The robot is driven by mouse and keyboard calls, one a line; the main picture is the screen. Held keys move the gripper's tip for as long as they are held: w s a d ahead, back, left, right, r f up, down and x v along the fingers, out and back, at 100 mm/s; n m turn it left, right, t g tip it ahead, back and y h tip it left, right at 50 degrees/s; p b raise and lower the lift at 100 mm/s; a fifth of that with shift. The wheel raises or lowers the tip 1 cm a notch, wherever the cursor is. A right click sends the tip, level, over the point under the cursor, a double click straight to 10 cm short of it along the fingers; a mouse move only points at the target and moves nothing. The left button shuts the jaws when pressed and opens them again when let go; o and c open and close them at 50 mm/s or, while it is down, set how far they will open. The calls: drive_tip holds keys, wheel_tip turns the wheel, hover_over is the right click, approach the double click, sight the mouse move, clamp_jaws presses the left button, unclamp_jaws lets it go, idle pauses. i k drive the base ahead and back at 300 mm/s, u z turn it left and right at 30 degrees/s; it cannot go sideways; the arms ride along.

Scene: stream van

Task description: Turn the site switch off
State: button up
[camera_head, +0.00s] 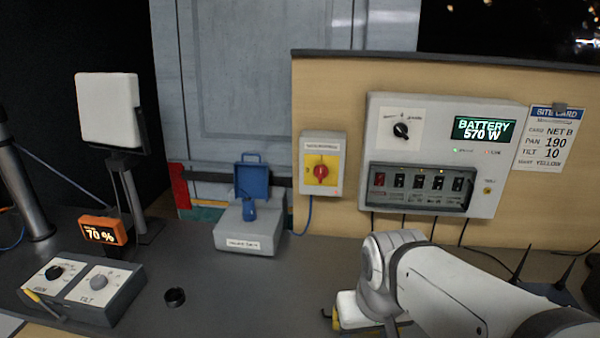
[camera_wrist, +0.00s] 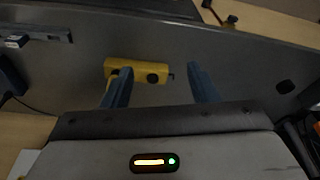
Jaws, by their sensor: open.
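A grey box with a yellow plate and a red rotary switch (camera_head: 321,172) hangs on the tan wall panel. Its small label is too blurred to read, so I cannot tell whether it is the site switch. The red knob's exact setting is also unclear. My gripper (camera_wrist: 160,85) is open, its two blue fingers apart over the dark counter. A yellow block with dark round spots (camera_wrist: 137,72) shows near and between the fingertips; I see no grip on it. In the head view my arm hides most of the gripper, well below and in front of the red switch.
A battery panel (camera_head: 484,185) reading 570 W, with a black knob and several rocker switches, is right of the red switch. A grey box with a raised blue cover (camera_head: 252,178) stands left. A tilt control box (camera_head: 98,290) is at lower left.

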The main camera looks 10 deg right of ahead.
sight(321, 171)
drive_tip(key=z, duration=2.25)
drive_tip(key=k, duration=1.4)
drive_tip(key=u, duration=1.75)
drive_tip(key=i, duration=0.95)
drive_tip(key=u, duration=0.05)
